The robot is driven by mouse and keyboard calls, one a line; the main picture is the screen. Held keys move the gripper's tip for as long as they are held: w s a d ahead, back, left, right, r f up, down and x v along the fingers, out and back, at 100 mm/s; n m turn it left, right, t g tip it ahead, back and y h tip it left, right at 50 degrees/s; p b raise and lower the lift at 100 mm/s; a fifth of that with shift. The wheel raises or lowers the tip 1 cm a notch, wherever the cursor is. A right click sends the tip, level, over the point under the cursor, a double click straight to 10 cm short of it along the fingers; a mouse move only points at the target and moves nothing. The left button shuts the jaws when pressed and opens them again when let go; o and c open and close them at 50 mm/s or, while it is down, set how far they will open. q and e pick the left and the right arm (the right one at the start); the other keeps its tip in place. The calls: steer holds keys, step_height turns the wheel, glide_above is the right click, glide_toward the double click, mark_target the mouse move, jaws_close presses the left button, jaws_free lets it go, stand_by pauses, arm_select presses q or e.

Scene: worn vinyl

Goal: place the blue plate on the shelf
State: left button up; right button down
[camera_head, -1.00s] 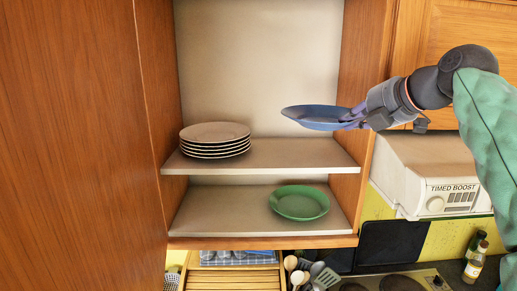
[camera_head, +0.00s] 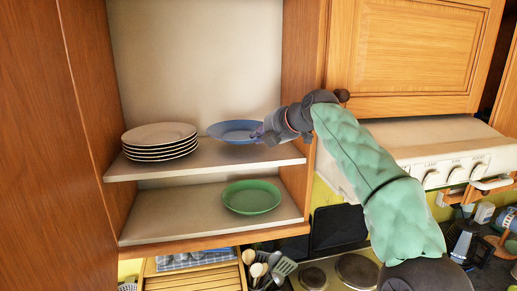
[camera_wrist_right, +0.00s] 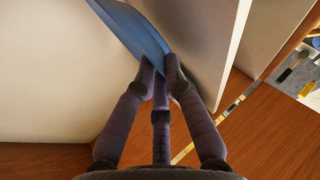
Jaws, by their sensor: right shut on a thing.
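The blue plate (camera_head: 234,131) is at the right part of the upper shelf (camera_head: 215,158), nearly level and at or just above its surface; I cannot tell if it touches. My right gripper (camera_head: 262,133) is shut on the plate's right rim. In the right wrist view the fingers (camera_wrist_right: 163,72) pinch the edge of the blue plate (camera_wrist_right: 135,28), close to the pale shelf board (camera_wrist_right: 205,50). The left gripper is not in view.
A stack of several white plates (camera_head: 160,135) stands on the left of the upper shelf. A green plate (camera_head: 251,197) lies on the lower shelf (camera_head: 165,222). The cabinet's right side wall (camera_head: 300,60) is close to my right arm. A range hood (camera_head: 415,150) is at the right.

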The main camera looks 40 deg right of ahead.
mark_target(259, 160)
steer(key=shift+w+f, duration=0.15)
steer(key=shift+f, duration=0.75)
steer(key=shift+w+f, duration=0.1)
steer(key=shift+f, duration=0.8)
steer(key=shift+f, duration=0.2)
steer(key=c, duration=1.6)
jaws_free()
steer(key=shift+r, duration=0.2)
steer(key=b+v, duration=0.1)
steer(key=v, duration=0.6)
steer(key=shift+s, duration=0.15)
